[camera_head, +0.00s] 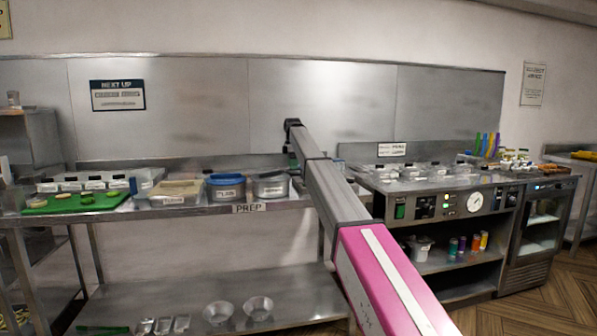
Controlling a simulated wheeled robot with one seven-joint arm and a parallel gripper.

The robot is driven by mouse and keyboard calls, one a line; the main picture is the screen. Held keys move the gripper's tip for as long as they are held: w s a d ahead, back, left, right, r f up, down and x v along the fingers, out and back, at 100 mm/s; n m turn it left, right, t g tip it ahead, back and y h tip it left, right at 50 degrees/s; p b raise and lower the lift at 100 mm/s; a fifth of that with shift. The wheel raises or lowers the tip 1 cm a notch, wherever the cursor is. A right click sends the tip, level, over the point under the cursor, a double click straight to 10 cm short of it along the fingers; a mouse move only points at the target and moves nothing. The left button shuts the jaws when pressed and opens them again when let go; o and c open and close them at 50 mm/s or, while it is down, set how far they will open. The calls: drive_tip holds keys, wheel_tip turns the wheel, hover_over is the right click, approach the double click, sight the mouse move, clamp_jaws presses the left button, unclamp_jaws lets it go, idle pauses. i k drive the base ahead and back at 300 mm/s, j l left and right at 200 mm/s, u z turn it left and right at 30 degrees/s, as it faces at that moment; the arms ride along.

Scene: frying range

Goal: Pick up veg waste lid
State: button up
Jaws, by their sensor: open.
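I cannot make out a veg waste lid for certain, as most labels are too small to read. A round tub with a blue rim (225,181) and a grey round tub (270,178) stand side by side on the prep counter. Both carry white labels, and I cannot tell whether either top is a loose lid. My arm reaches up from the lower right, its far joint in front of the steel back panel. My gripper does not show clearly; it is hidden behind or below the arm's far end, near the grey tub's right side.
The prep counter (160,212) also holds a green board (68,203) with food and a beige-topped container (177,192). Two metal bowls (219,312) stand on the lower shelf. A range with a round dial (474,202) and a glass-front cabinet (541,228) are at right.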

sight(297, 172)
drive_tip(key=i, duration=1.4)
